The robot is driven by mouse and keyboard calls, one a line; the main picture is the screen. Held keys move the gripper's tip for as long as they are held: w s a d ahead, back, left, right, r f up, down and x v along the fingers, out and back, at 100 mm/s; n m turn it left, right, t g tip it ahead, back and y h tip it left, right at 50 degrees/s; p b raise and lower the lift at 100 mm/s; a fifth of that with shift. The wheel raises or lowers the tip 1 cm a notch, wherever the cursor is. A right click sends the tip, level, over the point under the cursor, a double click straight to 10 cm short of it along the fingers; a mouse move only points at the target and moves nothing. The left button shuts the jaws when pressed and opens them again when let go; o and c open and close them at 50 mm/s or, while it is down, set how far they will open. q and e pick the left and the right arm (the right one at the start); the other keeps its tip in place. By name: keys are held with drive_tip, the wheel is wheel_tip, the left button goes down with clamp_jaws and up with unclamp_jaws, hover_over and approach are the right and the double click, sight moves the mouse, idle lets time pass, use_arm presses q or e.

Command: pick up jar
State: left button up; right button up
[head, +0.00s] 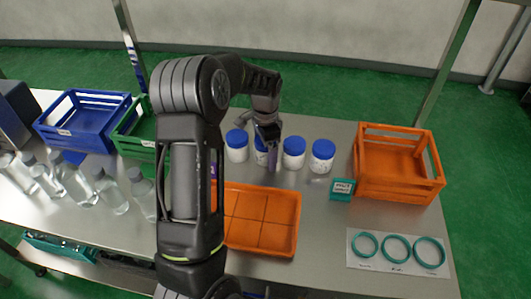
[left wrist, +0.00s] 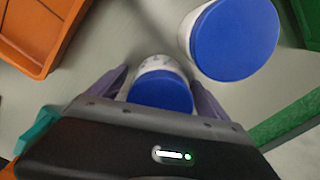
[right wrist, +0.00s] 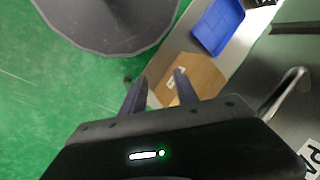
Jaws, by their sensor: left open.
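Several white jars with blue lids stand in a row on the steel table. My left gripper (head: 267,152) is lowered over the second jar from the left (head: 260,143) and partly hides it. In the left wrist view, that jar (left wrist: 161,90) sits between the open fingers of my left gripper (left wrist: 160,76), with no clear grip on it. Beside it stands another jar (left wrist: 233,38), outside the fingers. The other jars are the leftmost one (head: 237,146), the third (head: 293,153) and the rightmost (head: 322,157). My right gripper (right wrist: 161,77) is open and empty, away from the jars.
An orange divided tray (head: 262,218) lies in front of the jars. An orange crate (head: 398,190) and a teal labelled box (head: 341,189) are to the right. Blue (head: 85,122) and green (head: 132,140) crates and clear bottles (head: 75,183) are left. A cardboard box (right wrist: 188,82) is below the right gripper.

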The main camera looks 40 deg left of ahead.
use_arm(q)
drive_tip(key=shift+r, duration=0.1)
drive_tip(key=shift+c, duration=0.4)
drive_tip(key=c, duration=1.6)
drive_tip(key=shift+c, duration=0.2)
drive_tip(key=shift+r, duration=0.1)
wheel_tip(320, 180, up, 8)
drive_tip(key=p, duration=0.5)
drive_tip(key=shift+r+p, duration=0.15)
drive_tip(key=shift+p, duration=0.2)
drive_tip(key=shift+r+b, duration=0.25)
drive_tip(key=shift+b, duration=0.05)
drive_tip(key=shift+r, duration=0.5)
